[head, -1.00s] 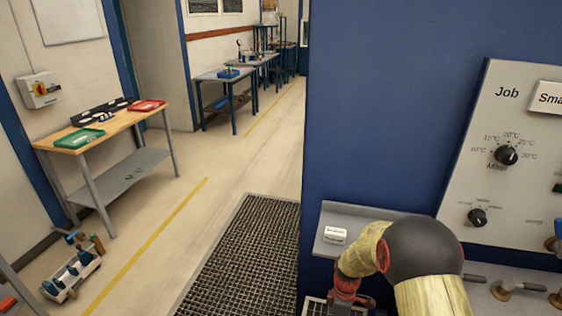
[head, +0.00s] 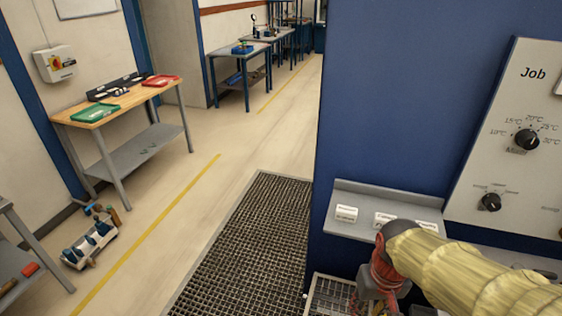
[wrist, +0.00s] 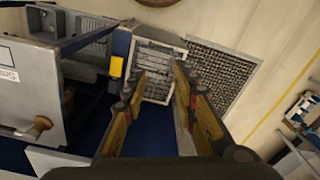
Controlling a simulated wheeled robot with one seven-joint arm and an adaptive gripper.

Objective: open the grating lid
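The grating lid (head: 328,297) is a small light-framed metal grid at the foot of the blue cabinet, at the bottom edge of the head view and partly cut off. In the wrist view the framed grating (wrist: 157,60) lies ahead, between my two fingers. I cannot tell whether it is raised at all. My gripper (wrist: 159,72) is open, with its fingers spread and nothing visible between them. In the head view my gripper (head: 378,290) is just right of the grating, partly hidden by my arm. I see no clear contact between fingers and grating.
A large dark floor grating (head: 240,250) lies left of the blue cabinet (head: 400,100). A shelf (head: 350,228) with white labelled blocks juts from the cabinet above my gripper. A yellow block (wrist: 118,67) sits beside the small grating.

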